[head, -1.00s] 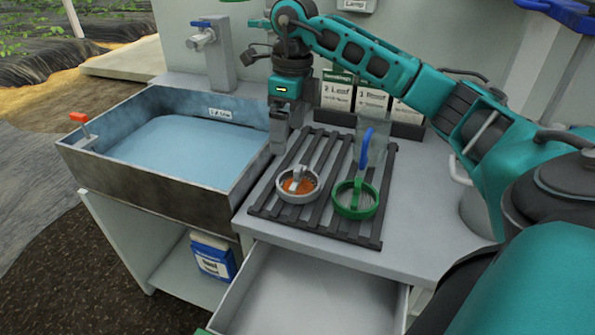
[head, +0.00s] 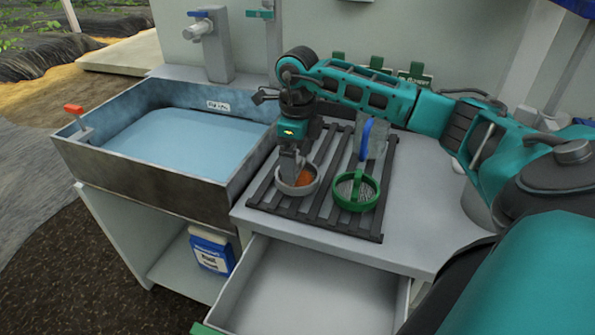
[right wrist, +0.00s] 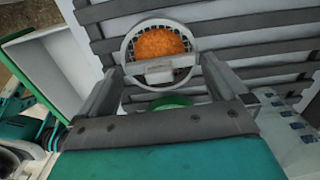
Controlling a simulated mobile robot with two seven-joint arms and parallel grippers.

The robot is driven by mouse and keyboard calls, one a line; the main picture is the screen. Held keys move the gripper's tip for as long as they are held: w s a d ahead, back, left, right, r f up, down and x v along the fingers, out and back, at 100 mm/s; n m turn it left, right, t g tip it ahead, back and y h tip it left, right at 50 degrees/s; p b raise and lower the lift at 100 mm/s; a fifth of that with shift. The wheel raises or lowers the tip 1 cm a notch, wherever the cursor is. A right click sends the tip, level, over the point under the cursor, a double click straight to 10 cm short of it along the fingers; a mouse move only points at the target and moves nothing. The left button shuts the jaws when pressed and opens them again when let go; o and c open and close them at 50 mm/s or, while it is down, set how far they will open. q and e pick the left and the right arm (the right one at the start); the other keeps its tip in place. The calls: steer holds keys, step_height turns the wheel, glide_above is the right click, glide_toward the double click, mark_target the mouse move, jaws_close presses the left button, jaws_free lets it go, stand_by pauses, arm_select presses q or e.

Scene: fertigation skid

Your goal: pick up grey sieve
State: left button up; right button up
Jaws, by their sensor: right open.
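The grey sieve (head: 298,192) is a small round ring with orange material in it. It sits on the dark slatted rack at the left. My right gripper (head: 291,168) is directly above it, pointing down, with its tips at or just over the rim in the head view. In the right wrist view the grey sieve (right wrist: 157,67) shows ahead between the spread fingers, its pale handle block facing the palm. My right gripper (right wrist: 160,72) is open there, one finger on each side of the handle. Contact cannot be told. My left gripper is out of view.
A water-filled sink (head: 150,190) lies left. An open drawer (head: 300,285) juts out below the counter.

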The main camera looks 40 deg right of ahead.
steer(key=shift+f, duration=0.5)
steer(key=c, duration=0.7)
steer(key=shift+r, duration=0.15)
